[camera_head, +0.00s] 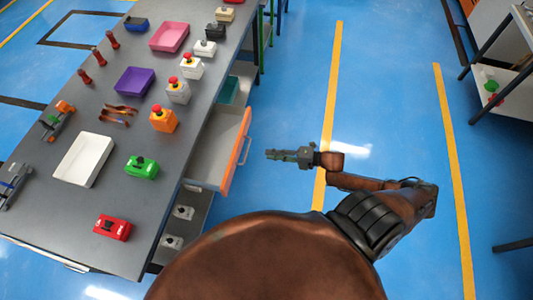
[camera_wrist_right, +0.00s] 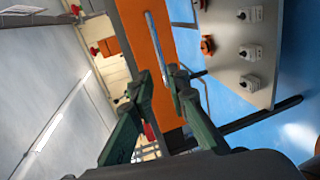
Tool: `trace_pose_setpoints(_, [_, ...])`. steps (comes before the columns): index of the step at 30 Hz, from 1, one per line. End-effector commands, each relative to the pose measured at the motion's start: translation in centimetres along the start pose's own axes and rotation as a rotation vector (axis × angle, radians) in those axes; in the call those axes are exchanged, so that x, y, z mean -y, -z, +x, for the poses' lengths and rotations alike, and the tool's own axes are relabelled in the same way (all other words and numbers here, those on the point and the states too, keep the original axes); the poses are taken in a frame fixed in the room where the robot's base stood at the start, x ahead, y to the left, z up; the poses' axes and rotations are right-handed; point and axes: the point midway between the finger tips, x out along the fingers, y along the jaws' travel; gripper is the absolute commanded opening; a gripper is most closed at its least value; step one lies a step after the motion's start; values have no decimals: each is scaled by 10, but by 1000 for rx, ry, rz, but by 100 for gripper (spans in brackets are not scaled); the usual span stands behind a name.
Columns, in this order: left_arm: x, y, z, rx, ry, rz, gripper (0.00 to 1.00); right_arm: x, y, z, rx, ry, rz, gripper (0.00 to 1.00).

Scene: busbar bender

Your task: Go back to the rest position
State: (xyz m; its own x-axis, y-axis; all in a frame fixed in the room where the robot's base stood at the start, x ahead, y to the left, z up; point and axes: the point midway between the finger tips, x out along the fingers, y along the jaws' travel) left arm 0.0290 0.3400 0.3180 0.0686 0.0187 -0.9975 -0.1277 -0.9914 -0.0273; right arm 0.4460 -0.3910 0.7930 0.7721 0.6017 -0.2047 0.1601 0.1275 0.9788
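My right gripper (camera_head: 270,154) is over the blue floor, to the right of the table, with its fingers pointing left. In the right wrist view, its two green fingers (camera_wrist_right: 158,76) are apart with nothing between them. An open drawer (camera_head: 208,150) with an orange front (camera_head: 236,150) sticks out from the table, just left of the gripper. The gripper does not touch the drawer handle (camera_head: 242,150). The orange front also shows ahead of the fingers in the wrist view. My left gripper is not in view.
The grey table (camera_head: 120,205) holds a white tray (camera_head: 84,160), a purple tray (camera_head: 134,81), a pink tray (camera_head: 169,37) and several button boxes, such as a red one (camera_head: 112,227). The floor right of my arm is clear. A shelf (camera_head: 505,88) stands at the upper right.

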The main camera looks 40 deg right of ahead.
Motion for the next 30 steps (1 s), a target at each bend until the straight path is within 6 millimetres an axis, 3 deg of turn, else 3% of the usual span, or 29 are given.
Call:
trace_pose_setpoints(16, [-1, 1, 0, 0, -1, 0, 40, 1, 0, 0, 1, 1, 2, 15])
trace_pose_setpoints(19, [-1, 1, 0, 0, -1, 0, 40, 13, -6, -1, 31, 17, 35, 15])
trace_pose_setpoints(23, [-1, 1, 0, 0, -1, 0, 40, 65, -25, -8, 153, 84, 179, 15])
trace_pose_setpoints(27, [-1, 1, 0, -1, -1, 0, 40, 160, -41, -32, 364, 191, 443, 15])
trace_pose_setpoints(30, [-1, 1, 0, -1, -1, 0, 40, 230, -34, -54, 515, 263, 640, 15])
